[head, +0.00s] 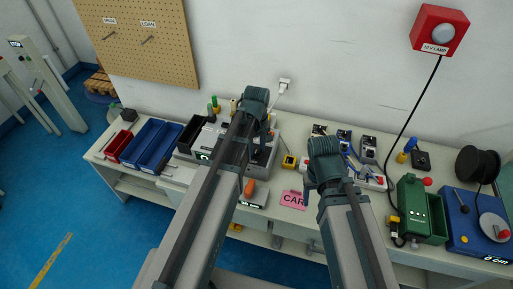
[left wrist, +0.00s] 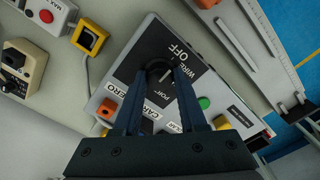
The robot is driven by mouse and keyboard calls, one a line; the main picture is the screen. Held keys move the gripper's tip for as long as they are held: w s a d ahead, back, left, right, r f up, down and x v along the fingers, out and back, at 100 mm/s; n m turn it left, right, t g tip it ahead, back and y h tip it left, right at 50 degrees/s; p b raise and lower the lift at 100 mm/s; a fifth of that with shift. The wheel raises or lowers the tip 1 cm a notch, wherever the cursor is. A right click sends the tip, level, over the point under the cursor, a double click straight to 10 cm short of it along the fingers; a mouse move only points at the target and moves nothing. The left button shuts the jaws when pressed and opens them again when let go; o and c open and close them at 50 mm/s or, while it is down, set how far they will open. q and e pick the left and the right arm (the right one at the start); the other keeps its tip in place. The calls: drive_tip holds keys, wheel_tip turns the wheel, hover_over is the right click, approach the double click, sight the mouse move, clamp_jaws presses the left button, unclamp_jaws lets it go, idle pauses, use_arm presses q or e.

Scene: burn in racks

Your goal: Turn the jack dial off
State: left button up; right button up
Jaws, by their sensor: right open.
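In the left wrist view a grey box (left wrist: 119,75) carries a black round dial (left wrist: 157,66) on a dark plate. Labels around it read OFF, WIRE, PORT, CARD and ZERO, some partly covered. My left gripper (left wrist: 160,76) is over the dial, its two fingers apart with the dial between their tips; I cannot tell whether they touch it. The dial's exact pointing is partly hidden. In the head view my left arm covers much of the same box (head: 266,157), and my left gripper (head: 263,135) is mostly hidden. My right gripper (head: 308,188) is over the bench, away from the box.
Blue bins (head: 152,145) and a red bin (head: 118,146) stand at the left of the bench. A pink card (head: 292,200) lies between my arms. A green machine (head: 412,205) and a blue unit (head: 470,225) stand at the right. A yellow button box (left wrist: 89,38) is beside the grey box.

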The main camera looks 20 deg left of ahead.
sight(257, 150)
use_arm(q)
drive_tip(key=o, duration=0.5)
drive_tip(key=shift+c, duration=0.2)
wheel_tip(257, 150, up, 14)
drive_tip(key=p, duration=1.4)
drive_tip(key=shift+f, duration=0.1)
drive_tip(key=s+d+f+m+b, duration=0.3)
drive_tip(key=s+d+m, duration=0.2)
drive_tip(key=s+m, duration=0.1)
drive_tip(key=s+d+f+m+y+b, duration=0.1)
drive_tip(key=s+d+f+m+b, duration=0.2)
drive_tip(key=s+d+m, duration=0.2)
drive_tip(key=s+m, duration=0.1)
drive_tip(key=s, duration=0.2)
drive_tip(key=shift+s+d+m, duration=0.15)
drive_tip(key=shift+s+m, duration=0.05)
drive_tip(key=shift+m, duration=0.1)
